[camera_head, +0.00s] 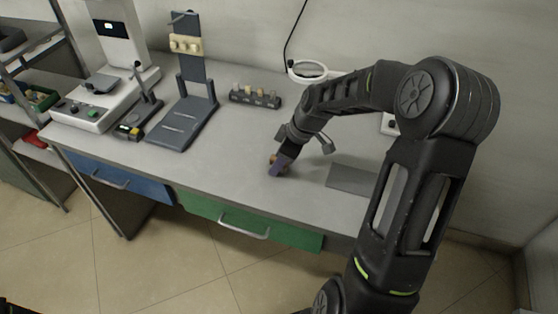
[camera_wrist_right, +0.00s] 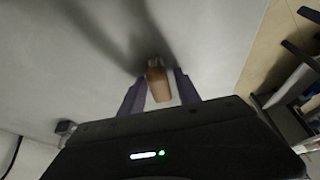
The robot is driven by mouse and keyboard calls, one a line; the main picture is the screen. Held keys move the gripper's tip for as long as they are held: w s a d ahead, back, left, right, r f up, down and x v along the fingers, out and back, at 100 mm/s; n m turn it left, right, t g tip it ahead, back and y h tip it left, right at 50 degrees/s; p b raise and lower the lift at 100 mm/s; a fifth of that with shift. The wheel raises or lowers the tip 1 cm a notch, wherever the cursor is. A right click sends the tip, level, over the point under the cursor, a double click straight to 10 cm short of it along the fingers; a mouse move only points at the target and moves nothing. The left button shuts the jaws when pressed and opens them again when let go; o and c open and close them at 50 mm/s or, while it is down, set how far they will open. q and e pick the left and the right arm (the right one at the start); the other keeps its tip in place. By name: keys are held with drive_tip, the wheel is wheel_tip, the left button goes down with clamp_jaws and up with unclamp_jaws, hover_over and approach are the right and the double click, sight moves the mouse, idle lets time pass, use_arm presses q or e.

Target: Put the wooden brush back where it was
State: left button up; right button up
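The wooden brush (camera_wrist_right: 159,86) shows in the right wrist view as a brown handle with a paler end, between the two purple fingers of my right gripper (camera_wrist_right: 160,88). The fingers close on its sides. In the head view my right gripper (camera_head: 281,166) hangs low over the bench in front of the small rack, fingers down, with a bit of the brown brush (camera_head: 273,158) at its left edge. Most of the brush is hidden there. I cannot tell whether its lower end touches the bench. My left gripper is not in view.
A dark rack (camera_head: 254,103) with several pale pieces stands behind the gripper. A grey flat plate (camera_head: 351,180) lies to its right. A dark upright stand (camera_head: 186,122), a white instrument (camera_head: 92,115) and a white ring (camera_head: 307,68) are on the bench (camera_head: 225,155). Its front middle is clear.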

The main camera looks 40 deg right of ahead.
drive_tip(key=shift+o, duration=0.4)
drive_tip(key=shift+r, duration=0.1)
drive_tip(key=shift+r, duration=0.15)
drive_tip(key=v, duration=1.1)
drive_tip(key=shift+r, duration=0.4)
drive_tip(key=shift+s+d, duration=0.1)
